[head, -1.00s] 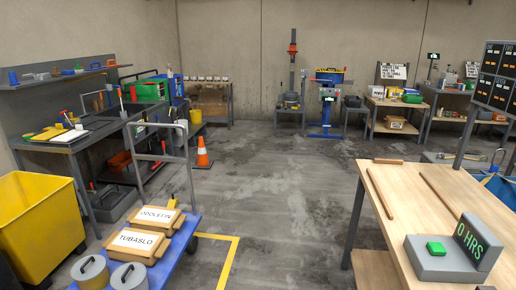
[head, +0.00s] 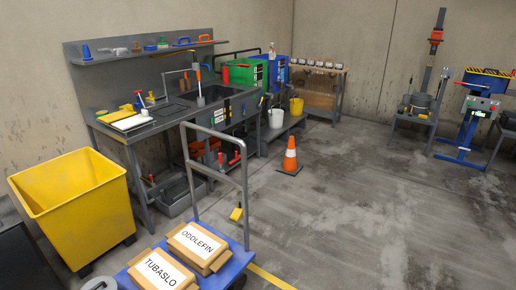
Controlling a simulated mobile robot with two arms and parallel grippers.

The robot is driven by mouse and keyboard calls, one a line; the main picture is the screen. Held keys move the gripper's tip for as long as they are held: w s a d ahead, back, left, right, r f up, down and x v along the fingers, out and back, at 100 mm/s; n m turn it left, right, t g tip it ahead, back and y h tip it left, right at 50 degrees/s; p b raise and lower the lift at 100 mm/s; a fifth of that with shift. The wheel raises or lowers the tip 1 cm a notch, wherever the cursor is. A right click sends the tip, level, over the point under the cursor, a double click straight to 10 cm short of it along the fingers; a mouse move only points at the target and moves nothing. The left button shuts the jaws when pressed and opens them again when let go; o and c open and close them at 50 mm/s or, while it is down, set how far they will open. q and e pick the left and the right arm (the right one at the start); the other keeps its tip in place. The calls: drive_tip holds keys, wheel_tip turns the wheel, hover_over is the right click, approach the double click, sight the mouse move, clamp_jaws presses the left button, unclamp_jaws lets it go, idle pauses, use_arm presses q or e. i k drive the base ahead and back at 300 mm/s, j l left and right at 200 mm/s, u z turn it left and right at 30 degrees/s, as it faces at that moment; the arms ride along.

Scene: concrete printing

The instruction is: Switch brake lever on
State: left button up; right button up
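No part is plainly recognisable as the brake lever. A blue platform cart (head: 238,262) with a grey tube handle (head: 245,195) stands at the lower middle. A small yellow piece with a thin upright stem (head: 236,214) shows by the foot of that handle; I cannot tell whether it is a lever or whether it is fixed to the cart. Neither of my grippers is in view.
Boxes labelled ODDLEFIN (head: 199,246) and TUBASLO (head: 160,272) lie on the cart. A yellow bin (head: 75,205) stands left, a sink bench (head: 160,125) behind. An orange cone (head: 290,157) stands beyond the cart. The floor (head: 350,220) to the right is clear.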

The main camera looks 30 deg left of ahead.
sight(221, 170)
drive_tip(key=i+l+u, duration=0.1)
drive_tip(key=i+u, duration=0.3)
drive_tip(key=i+l+u, duration=0.2)
drive_tip(key=i+u, duration=0.2)
drive_tip(key=i+l+u, duration=0.6)
drive_tip(key=u, duration=0.25)
drive_tip(key=i+l+u, duration=0.2)
drive_tip(key=l+u, duration=0.2)
drive_tip(key=l, duration=0.2)
